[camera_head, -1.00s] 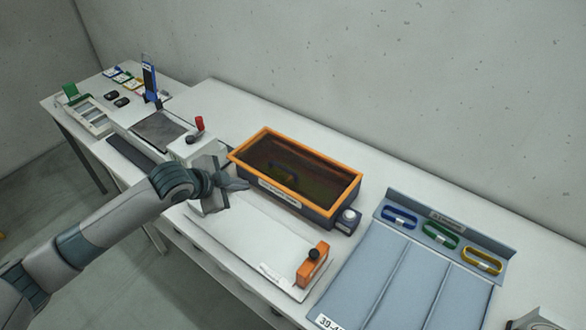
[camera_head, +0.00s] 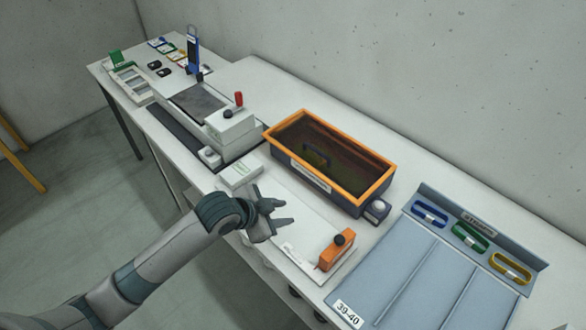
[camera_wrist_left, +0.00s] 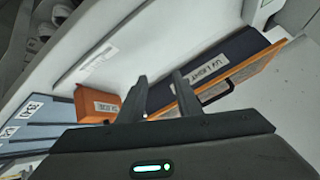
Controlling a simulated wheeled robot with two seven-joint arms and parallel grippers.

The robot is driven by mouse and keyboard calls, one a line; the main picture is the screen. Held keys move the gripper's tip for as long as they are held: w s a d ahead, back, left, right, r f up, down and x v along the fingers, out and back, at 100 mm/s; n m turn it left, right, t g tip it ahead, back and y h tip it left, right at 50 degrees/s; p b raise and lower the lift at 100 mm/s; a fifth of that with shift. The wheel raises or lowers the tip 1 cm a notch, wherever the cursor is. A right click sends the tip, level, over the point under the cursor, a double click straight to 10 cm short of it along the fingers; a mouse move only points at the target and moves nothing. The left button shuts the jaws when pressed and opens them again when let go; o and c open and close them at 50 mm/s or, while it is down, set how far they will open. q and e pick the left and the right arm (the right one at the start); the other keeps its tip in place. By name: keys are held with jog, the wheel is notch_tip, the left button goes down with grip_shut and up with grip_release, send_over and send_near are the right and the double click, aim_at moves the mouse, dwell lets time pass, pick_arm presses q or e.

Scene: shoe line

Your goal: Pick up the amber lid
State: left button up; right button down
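The amber lid (camera_head: 345,160) is a see-through brown-amber panel with an orange rim, lying on top of a dark box at the middle of the bench. A dark handle (camera_head: 317,157) shows near its middle. In the left wrist view the lid's orange edge (camera_wrist_left: 252,67) runs along the dark box, labelled "UV LIGHT". My left gripper (camera_head: 289,212) is open and empty, over the white board in front of the box, apart from the lid. Its two fingers also show, spread, in the left wrist view (camera_wrist_left: 160,80). My right gripper is not in view.
An orange block (camera_head: 337,250) with a black knob stands on the white board (camera_head: 300,236). A small knob unit (camera_head: 377,210) sits at the box's right end. A blue-grey rack (camera_head: 425,270) lies right. A white device with a red lever (camera_head: 235,125) stands left.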

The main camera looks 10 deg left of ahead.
pick_arm(q)
jog(key=s+a+f+n+g+y, duration=0.1)
jog(key=s+a+f+n, duration=0.25)
jog(key=s, duration=0.35)
jog(key=s+a+f+n+y, duration=0.2)
jog(key=s+f, duration=0.2)
jog(key=s, duration=0.3)
jog(key=s+a+f+n+g+y, duration=0.1)
jog(key=s+a+f+n, duration=0.25)
jog(key=s, duration=0.35)
jog(key=s+a+f+g+b, duration=0.1)
jog(key=s+f+b, duration=0.15)
jog(key=f, duration=0.95)
jog(key=s+a+f+n+g+y+b, duration=0.1)
jog(key=s+f+b, duration=0.15)
jog(key=f, duration=0.85)
jog(key=s+a+f+b, duration=0.15)
jog(key=s+f, duration=0.25)
jog(key=f, duration=0.8)
jog(key=s+a+f+g+b, duration=0.1)
jog(key=s+f+b, duration=0.4)
jog(key=s+f, duration=1.3)
jog(key=shift+a+f+g, duration=0.25)
jog(key=shift+a+g, duration=0.15)
jog(key=shift+a, duration=0.45)
jog(key=shift+w, duration=0.15)
